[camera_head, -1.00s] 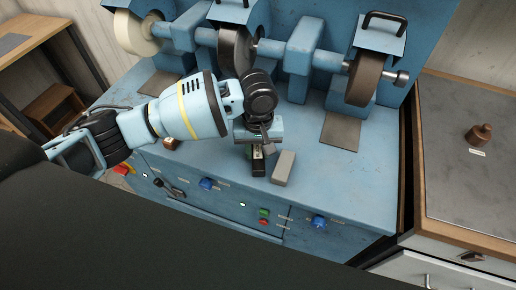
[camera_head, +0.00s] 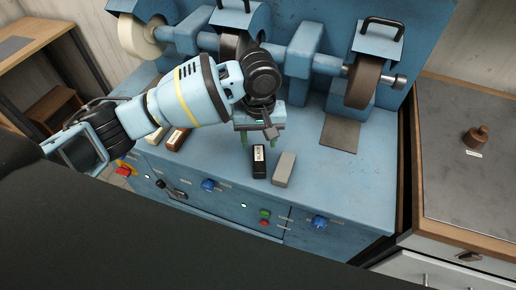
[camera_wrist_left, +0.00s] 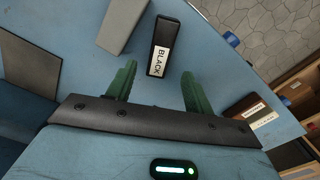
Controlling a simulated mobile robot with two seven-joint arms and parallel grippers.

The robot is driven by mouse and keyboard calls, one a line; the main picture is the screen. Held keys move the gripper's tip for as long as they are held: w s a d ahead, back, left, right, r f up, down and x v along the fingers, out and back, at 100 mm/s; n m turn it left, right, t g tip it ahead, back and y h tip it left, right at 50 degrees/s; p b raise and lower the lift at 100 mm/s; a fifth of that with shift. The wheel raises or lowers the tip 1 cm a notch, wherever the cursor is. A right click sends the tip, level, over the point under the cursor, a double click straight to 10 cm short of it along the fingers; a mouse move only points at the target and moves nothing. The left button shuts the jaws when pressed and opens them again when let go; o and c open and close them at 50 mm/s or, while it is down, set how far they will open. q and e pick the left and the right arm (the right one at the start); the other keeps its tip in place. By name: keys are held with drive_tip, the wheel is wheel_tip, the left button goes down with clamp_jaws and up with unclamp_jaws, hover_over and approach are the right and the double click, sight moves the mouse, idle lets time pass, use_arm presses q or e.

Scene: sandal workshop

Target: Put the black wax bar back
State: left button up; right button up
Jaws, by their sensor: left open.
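The black wax bar (camera_head: 259,167), with a white label, lies on the front part of the blue machine's bench top. In the left wrist view the black bar (camera_wrist_left: 164,36) shows its label reading BLACK. My left gripper (camera_head: 258,141) is open and empty, behind the bar in the head view. In the left wrist view its green fingers (camera_wrist_left: 158,72) are spread, with the bar's labelled end ahead of and between the tips, seemingly clear of both. A grey bar (camera_head: 284,168) lies just right of the black bar, with a small gap. My right gripper is not in view.
A brown bar (camera_head: 177,138) and a pale bar (camera_head: 158,135) lie left on the bench, partly behind my arm. Grinding wheels (camera_head: 364,78) stand along the back. The bench right of the grey bar is clear. A side cabinet (camera_head: 450,130) holds a brown weight-like object (camera_head: 479,136).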

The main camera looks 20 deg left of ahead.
sight(259, 156)
use_arm(q)
wheel_tip(259, 156, up, 7)
drive_tip(key=shift+f+p, duration=0.2)
drive_tip(key=shift+p, duration=0.2)
idle(1.4)
